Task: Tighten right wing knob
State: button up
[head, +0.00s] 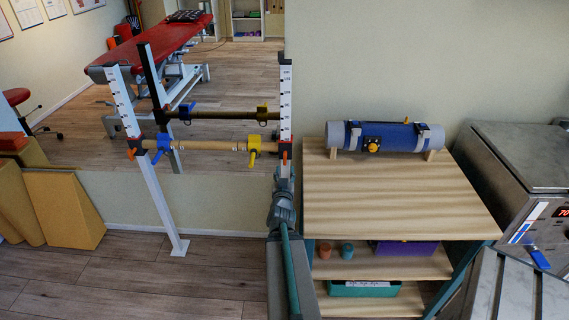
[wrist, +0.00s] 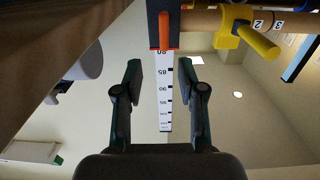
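A wooden bar (head: 210,144) spans two white scaled posts. The right post (head: 285,90) carries a dark sleeve with an orange wing knob (head: 285,156). In the wrist view the orange knob (wrist: 164,31) is at top centre, seen edge-on, in front of the dark blue sleeve and the post's scale (wrist: 164,95). My gripper (wrist: 162,74) is open, its two fingers apart on either side of the scale in the picture. The knob appears beyond the fingertips, with nothing between them. In the head view my gripper (head: 284,186) is just below the knob; its fingers are hard to make out.
A yellow collar with a handle (head: 254,148) sits on the bar just left of the right post; it also shows in the wrist view (wrist: 236,28). A blue collar (head: 164,144) is farther left. A mirror stands behind. A wooden shelf unit (head: 390,200) bearing a blue roll (head: 388,136) is right.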

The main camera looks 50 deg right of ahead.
aim_at(285, 158)
jog(key=shift+w+d+f+b, duration=0.25)
jog(key=shift+w+d+b, duration=0.2)
jog(key=shift+b, duration=2.15)
jog(key=shift+w+b, duration=0.1)
jog(key=shift+b, duration=0.5)
jog(key=x, duration=0.8)
jog(key=shift+w+r, duration=0.15)
jog(key=shift+r, duration=0.2)
jog(key=shift+c, duration=0.3)
grip_shut()
